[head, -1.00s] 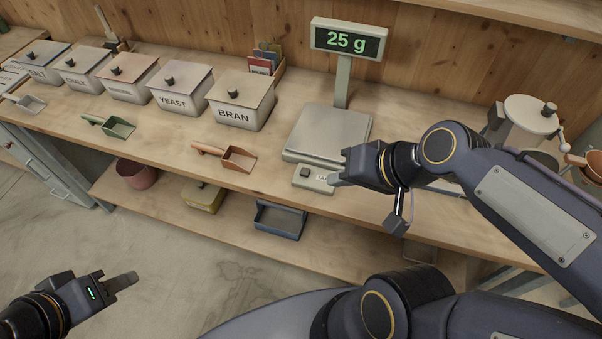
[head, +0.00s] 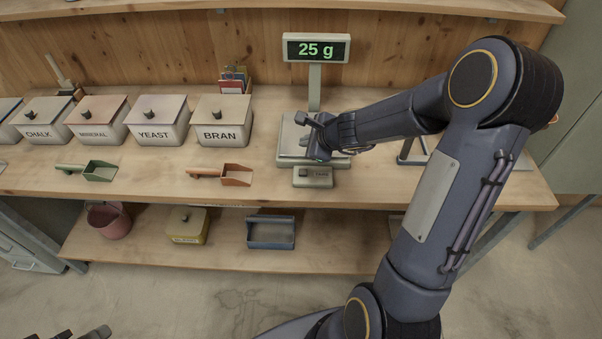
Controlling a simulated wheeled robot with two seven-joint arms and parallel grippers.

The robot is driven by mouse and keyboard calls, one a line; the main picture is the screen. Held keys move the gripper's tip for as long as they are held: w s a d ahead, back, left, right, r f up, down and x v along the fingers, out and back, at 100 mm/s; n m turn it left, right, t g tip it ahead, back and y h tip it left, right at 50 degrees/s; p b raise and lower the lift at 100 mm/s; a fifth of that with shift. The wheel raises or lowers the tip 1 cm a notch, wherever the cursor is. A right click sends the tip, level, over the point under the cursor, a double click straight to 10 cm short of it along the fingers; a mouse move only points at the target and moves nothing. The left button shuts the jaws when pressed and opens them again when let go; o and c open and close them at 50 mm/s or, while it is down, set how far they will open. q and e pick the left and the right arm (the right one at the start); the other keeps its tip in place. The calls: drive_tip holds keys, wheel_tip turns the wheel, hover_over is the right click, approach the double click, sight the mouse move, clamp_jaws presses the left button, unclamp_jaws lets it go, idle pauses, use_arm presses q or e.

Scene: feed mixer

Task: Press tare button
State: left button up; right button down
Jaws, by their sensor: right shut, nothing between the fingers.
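The scale has a grey weighing plate (head: 289,139) and a raised display (head: 316,48) that reads 25 g in green. The tare box (head: 318,182) is a small pale unit in front of the plate, with a dark button (head: 302,172) on its left part. My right gripper (head: 318,156) is shut and empty, over the front of the plate and just behind the tare box. It looks apart from the button; its fingertips are hard to make out. My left gripper (head: 97,333) shows only in part at the bottom left edge, so its jaws cannot be judged.
Lidded bins, including BRAN (head: 220,120) and YEAST (head: 158,120), stand left of the scale. An orange scoop (head: 236,175) and a green scoop (head: 99,171) lie in front of them. A blue tray (head: 270,233) is on the lower shelf.

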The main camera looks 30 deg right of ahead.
sight(306, 173)
drive_tip(key=shift+f, duration=0.1)
wheel_tip(306, 173, down, 9)
drive_tip(key=b, duration=0.8)
drive_tip(key=shift+r+b, duration=0.2)
drive_tip(key=shift+b, duration=0.2)
drive_tip(key=shift+f, duration=0.1)
idle(1.4)
drive_tip(key=shift+f+b, duration=0.3)
drive_tip(key=shift+b, duration=0.1)
drive_tip(key=shift+f+b, duration=0.4)
drive_tip(key=shift+b, duration=0.1)
idle(0.5)
drive_tip(key=shift+r, duration=0.1)
drive_tip(key=shift+r+p, duration=0.75)
drive_tip(key=shift+p, duration=0.05)
